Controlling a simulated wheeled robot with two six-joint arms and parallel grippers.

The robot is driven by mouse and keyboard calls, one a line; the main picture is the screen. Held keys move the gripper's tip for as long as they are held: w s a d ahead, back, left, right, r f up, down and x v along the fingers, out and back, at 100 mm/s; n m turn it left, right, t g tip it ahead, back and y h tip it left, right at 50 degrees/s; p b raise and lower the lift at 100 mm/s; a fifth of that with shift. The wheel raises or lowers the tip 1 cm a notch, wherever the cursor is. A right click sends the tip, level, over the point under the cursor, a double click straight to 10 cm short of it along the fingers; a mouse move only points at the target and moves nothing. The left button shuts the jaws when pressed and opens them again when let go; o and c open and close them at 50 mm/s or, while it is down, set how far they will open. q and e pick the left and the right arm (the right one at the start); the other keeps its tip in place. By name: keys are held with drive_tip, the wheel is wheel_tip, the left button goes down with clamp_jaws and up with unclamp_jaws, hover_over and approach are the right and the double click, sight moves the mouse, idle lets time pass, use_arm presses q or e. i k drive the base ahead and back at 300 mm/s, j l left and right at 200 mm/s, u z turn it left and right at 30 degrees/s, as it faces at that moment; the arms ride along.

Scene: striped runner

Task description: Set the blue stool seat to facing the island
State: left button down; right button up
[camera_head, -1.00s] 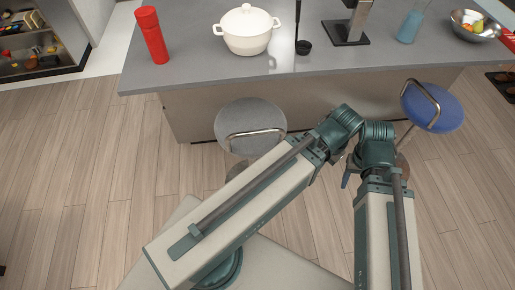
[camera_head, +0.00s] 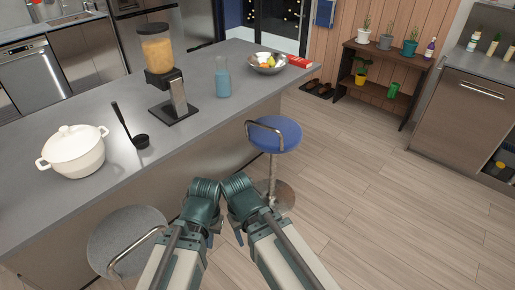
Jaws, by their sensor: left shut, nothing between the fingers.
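The blue stool (camera_head: 286,132) stands beside the island (camera_head: 225,115), right of its long edge. Its round blue seat sits on a metal post with a round base (camera_head: 277,197). Its curved metal back rail is on the left side of the seat, toward the island. My left gripper (camera_head: 213,232) is small and partly hidden at the folded end of my left arm, in front of and below the blue stool. It is shut and empty, apart from the stool.
A grey stool (camera_head: 112,232) stands at lower left by the island. Open wooden floor (camera_head: 370,210) lies to the right.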

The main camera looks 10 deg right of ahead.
sight(272, 134)
drive_tip(key=i+l, duration=0.1)
drive_tip(key=i, duration=0.9)
